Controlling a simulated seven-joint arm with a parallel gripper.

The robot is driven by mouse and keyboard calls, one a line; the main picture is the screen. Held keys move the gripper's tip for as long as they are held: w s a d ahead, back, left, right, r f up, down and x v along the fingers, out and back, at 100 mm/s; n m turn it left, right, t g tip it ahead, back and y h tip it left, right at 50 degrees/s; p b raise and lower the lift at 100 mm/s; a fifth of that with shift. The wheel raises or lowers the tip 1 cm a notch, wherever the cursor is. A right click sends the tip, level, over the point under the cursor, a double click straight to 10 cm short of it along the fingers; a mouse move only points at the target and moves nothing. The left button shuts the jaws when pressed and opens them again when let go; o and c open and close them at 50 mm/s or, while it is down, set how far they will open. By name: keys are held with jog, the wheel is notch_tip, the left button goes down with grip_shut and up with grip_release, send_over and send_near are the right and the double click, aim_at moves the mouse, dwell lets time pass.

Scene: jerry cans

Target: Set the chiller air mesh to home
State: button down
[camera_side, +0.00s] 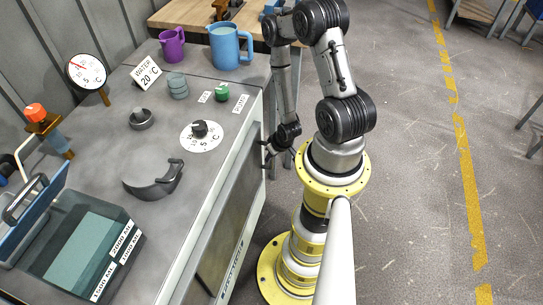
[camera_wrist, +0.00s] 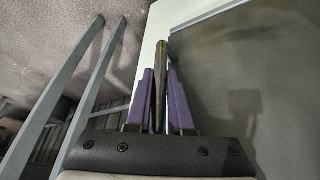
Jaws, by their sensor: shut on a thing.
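The chiller's air mesh looks to be the dark panel (camera_side: 225,200) in the white-framed front of the cabinet; it also fills the right of the wrist view (camera_wrist: 265,80). My gripper (camera_side: 266,152) is low at the cabinet's front, near the far end of that panel. In the wrist view its purple fingers (camera_wrist: 162,92) are shut on a thin dark upright handle (camera_wrist: 159,62) beside the white frame. The handle's lower part is hidden between the fingers. I cannot tell from the side view how the handle is joined to the panel.
The cabinet top holds a dial knob (camera_side: 199,130), a grey lidded fitting (camera_side: 152,176), a green knob (camera_side: 222,92), a gauge (camera_side: 87,72) and a glass-sided tank (camera_side: 85,250). Purple (camera_side: 172,45) and blue (camera_side: 228,46) mugs stand farther back.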

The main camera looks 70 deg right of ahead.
jog(key=shift+a, duration=0.1)
jog(key=a, duration=0.9)
jog(key=shift+a, duration=0.4)
jog(key=c, duration=0.8)
grip_release()
jog(key=shift+r, duration=0.1)
jog(key=v, duration=0.7)
jog(key=shift+r, duration=0.2)
jog(key=shift+a, duration=0.1)
